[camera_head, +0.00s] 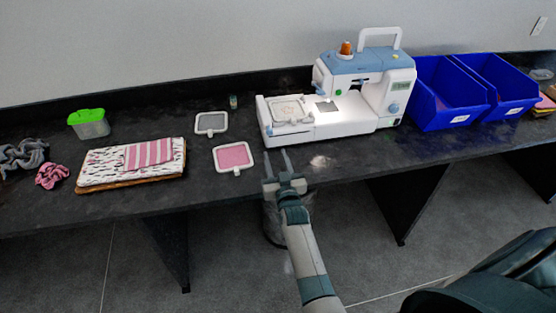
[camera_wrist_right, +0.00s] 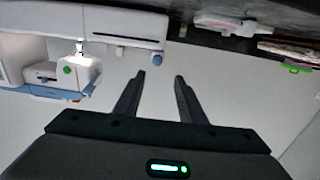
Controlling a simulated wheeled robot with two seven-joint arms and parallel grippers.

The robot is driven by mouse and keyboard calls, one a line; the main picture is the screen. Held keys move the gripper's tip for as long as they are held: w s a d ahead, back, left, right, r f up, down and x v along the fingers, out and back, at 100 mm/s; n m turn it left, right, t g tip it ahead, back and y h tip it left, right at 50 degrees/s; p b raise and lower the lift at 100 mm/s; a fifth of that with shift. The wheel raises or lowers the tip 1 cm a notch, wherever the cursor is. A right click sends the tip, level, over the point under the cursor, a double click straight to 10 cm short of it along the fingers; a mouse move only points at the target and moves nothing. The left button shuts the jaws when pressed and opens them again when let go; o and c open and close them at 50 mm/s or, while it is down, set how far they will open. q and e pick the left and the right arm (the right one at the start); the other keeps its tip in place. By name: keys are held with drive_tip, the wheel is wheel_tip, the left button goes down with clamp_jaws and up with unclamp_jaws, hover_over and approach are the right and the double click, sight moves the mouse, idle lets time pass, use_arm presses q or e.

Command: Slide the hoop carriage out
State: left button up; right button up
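The white and blue embroidery machine (camera_head: 365,85) stands at the back of the dark table; it also shows upside down at the left of the right wrist view (camera_wrist_right: 75,60). A white hoop with pale fabric (camera_head: 290,110) sits on the flat bed at the machine's left end, where I take the hoop carriage to be. I cannot make out where carriage and bed part. My right gripper (camera_head: 276,156) is open and empty at the table's front edge, in front of the bed and apart from it. Its two spread fingers show in the right wrist view (camera_wrist_right: 160,78). My left gripper is not in view.
A pink hoop (camera_head: 233,157) and a grey hoop (camera_head: 211,123) lie left of the machine. Further left are folded fabrics (camera_head: 130,165), a green-lidded box (camera_head: 90,123) and scrunchies (camera_head: 52,175). Blue bins (camera_head: 448,95) stand to the right. A small strip before the machine is clear.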

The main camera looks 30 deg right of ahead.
drive_tip(key=p+v, duration=0.1)
drive_tip(key=v, duration=0.2)
drive_tip(key=shift+s+a, duration=0.1)
drive_tip(key=shift+s, duration=0.25)
